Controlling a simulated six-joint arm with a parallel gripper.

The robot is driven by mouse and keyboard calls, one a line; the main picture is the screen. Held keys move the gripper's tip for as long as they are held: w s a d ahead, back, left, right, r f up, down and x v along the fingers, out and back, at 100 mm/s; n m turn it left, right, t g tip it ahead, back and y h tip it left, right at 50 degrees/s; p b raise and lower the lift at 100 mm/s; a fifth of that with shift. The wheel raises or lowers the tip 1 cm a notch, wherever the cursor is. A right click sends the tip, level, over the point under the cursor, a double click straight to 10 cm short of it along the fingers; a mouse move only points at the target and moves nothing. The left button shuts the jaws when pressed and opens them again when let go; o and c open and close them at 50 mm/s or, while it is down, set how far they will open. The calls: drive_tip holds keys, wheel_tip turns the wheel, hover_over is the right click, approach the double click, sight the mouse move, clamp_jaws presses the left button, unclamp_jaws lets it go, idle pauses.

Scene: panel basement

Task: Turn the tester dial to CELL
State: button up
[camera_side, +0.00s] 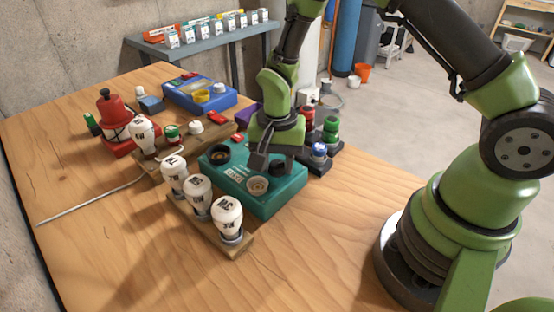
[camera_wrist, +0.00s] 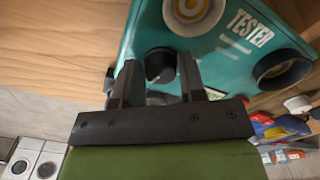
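The teal tester box (camera_side: 285,197) stands near the middle of the wooden bench, with a round cream-ringed socket (camera_side: 258,186) and a dark round socket (camera_side: 218,154) on top. My gripper (camera_side: 272,162) points down over its top. In the wrist view, the black dial (camera_wrist: 160,65) on the tester (camera_wrist: 127,50) shows between the two fingertips of my gripper (camera_wrist: 160,75). The fingers stand apart on either side of the dial, with a gap visible at the left finger. Contact at the right finger is unclear. In the side view the dial is hidden by my gripper. I cannot read a CELL mark.
A wooden rack with several white bulbs (camera_side: 198,195) stands in front of the tester. Dark holders with a blue-capped item (camera_side: 319,151) and a green one (camera_side: 331,130) are close at right. A blue box (camera_side: 205,93) and red lantern (camera_side: 112,112) stand behind. The bench front is clear.

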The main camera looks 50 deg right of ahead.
drive_tip(key=o, duration=0.3)
wheel_tip(320, 180, up, 10)
drive_tip(key=shift+f, duration=0.1)
idle(0.4)
wheel_tip(320, 180, up, 8)
drive_tip(key=n+t, duration=0.2)
hover_over(277, 164)
drive_tip(key=s, duration=0.3)
drive_tip(key=s+r+n+t, duration=0.1)
drive_tip(key=s+r, duration=0.1)
drive_tip(key=s, duration=0.2)
drive_tip(key=s+r+n+t+y, duration=0.1)
drive_tip(key=s+r+n+t, duration=0.1)
drive_tip(key=s, duration=0.3)
drive_tip(key=s+r+n+t+y, duration=0.1)
drive_tip(key=s+r+n+t, duration=0.1)
drive_tip(key=s+r, duration=0.2)
drive_tip(key=shift+s+d, duration=0.15)
drive_tip(key=shift+d, duration=0.05)
